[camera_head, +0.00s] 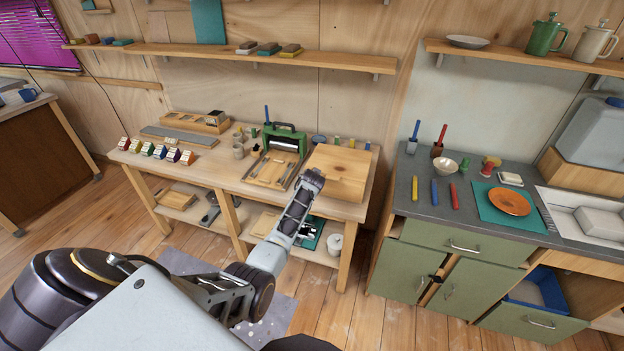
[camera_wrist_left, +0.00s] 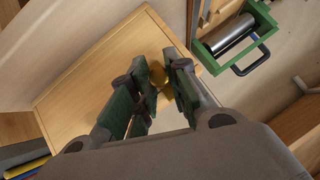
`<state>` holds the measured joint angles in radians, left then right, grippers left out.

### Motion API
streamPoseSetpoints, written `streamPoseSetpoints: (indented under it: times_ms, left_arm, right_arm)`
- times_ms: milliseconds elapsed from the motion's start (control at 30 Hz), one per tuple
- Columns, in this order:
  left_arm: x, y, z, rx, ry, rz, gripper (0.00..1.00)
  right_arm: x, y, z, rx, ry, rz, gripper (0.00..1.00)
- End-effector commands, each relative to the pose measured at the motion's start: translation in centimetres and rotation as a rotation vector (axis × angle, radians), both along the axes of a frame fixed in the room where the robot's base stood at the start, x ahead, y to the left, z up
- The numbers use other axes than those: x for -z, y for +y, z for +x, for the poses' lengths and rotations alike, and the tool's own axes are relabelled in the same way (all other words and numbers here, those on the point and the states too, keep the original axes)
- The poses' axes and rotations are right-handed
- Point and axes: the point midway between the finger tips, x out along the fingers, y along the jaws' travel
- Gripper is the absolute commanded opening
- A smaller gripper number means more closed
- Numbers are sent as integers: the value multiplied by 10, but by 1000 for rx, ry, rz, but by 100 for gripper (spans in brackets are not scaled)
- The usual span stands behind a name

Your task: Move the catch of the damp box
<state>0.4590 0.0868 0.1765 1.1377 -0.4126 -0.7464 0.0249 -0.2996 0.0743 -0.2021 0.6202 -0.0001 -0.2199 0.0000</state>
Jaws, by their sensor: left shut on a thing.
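The damp box (camera_head: 343,163) is a pale wooden box with a flat lid at the right end of the workbench. Its lid fills much of the left wrist view (camera_wrist_left: 90,80). The catch (camera_wrist_left: 157,74) is a small brass-coloured piece at the box's edge, partly hidden by my fingers. My left gripper (camera_wrist_left: 160,70) is shut on the catch, with its green-padded fingers either side of it. In the head view my left gripper (camera_head: 314,180) is at the box's front left edge and hides the catch. My right gripper is not in view.
A green press with a roller (camera_head: 283,148) stands just left of the box; it also shows in the left wrist view (camera_wrist_left: 232,38). Pots, coloured blocks and trays stand further left on the workbench (camera_head: 228,178). A grey counter (camera_head: 405,192) is to the right.

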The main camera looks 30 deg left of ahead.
Motion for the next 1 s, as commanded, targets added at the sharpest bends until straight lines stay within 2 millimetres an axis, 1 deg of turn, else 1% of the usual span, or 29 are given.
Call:
streamPoseSetpoints:
  times_ms: [33, 233, 267, 400, 433, 700, 1000]
  left_arm:
    - [-6, 0, 3, 3, -10, 4, 0]
    - [-6, 0, 3, 3, -11, 3, 0]
    - [-6, 0, 3, 3, -11, 3, 20]
    - [-6, 0, 4, 2, -13, 4, 38]
    - [-7, 0, 4, 2, -13, 4, 40]
    - [-5, 1, 3, 1, -11, 4, 40]
    - [-5, -1, 0, 1, -8, 2, 40]
  right_arm:
    - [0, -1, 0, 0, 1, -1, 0]
    - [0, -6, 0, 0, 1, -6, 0]
    - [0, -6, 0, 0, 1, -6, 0]
    - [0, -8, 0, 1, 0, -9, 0]
    - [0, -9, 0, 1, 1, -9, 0]
    - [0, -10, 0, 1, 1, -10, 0]
    - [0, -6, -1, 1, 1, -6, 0]
